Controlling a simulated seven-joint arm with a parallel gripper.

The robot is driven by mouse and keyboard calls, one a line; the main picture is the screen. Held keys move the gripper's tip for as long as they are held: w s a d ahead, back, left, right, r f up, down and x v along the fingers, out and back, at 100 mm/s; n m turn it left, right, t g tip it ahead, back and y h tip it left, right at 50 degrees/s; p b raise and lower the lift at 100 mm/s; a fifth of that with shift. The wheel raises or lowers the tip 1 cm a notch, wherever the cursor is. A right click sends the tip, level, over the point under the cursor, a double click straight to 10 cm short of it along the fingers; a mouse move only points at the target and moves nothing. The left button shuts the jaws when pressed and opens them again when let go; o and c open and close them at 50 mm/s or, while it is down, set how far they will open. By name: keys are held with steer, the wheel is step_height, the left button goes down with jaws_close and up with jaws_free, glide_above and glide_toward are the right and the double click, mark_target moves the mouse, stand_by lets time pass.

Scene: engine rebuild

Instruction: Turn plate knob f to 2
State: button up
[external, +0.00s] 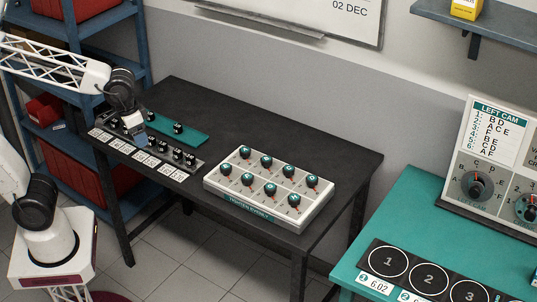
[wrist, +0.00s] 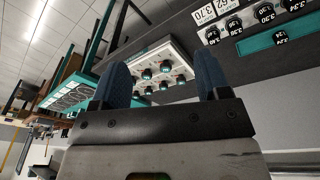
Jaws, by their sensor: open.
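A white plate (external: 211,185) with a teal front strip lies on the dark table. It carries two rows of black knobs with teal caps and red pointers. Their letters and numbers are too small to read, so I cannot tell which is knob f or where it points. The plate also shows in the wrist view (wrist: 179,52), beyond and between my fingers. My gripper (external: 140,138) is over the grey rack at the table's left, apart from the plate. In the wrist view my gripper (wrist: 163,76) is open, with two blue fingers wide apart and nothing between them.
A grey rack (external: 190,173) with black round pieces and white number labels lies left of the plate, with a teal strip (external: 195,136) behind it. Bare table (external: 250,115) lies behind the plate. A teal bench (external: 410,215) with a "LEFT CAM" panel (external: 455,160) stands right.

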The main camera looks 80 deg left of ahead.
steer(key=w+f+n+g, duration=0.1)
steer(key=w+f+n, duration=0.15)
steer(key=w, duration=0.55)
steer(key=w+f+n, duration=0.1)
steer(key=w+n, duration=0.2)
steer(key=w, duration=0.6)
steer(key=n+g, duration=0.1)
steer(key=n, duration=0.4)
glide_above(247, 176)
step_height(247, 176, down, 9)
steer(key=shift+r, duration=0.1)
steer(key=shift+f, duration=3.95)
steer(key=c, duration=0.9)
